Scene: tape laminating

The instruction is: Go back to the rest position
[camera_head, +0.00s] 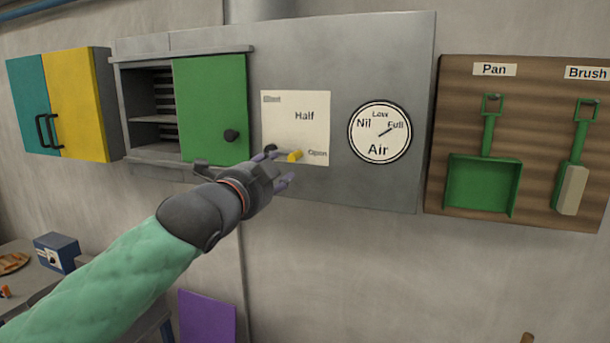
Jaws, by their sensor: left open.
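My left gripper (276,171) is raised in front of the grey wall panel (390,70), its fingers apart. It is beside a yellow-tipped lever (294,156) on a pale plate (311,133) marked "Half" and "Open". The lever points toward "Open". Nothing shows between the fingers, but I cannot tell whether they touch the lever. My left arm comes in from the lower left. My right gripper is out of view.
Left of the plate is a cabinet with a green door (205,120) and open shelves. An air dial (379,132) is to the right. A wooden board (474,180) holds a green pan (482,185) and brush (573,180). A low table (25,285) stands lower left.

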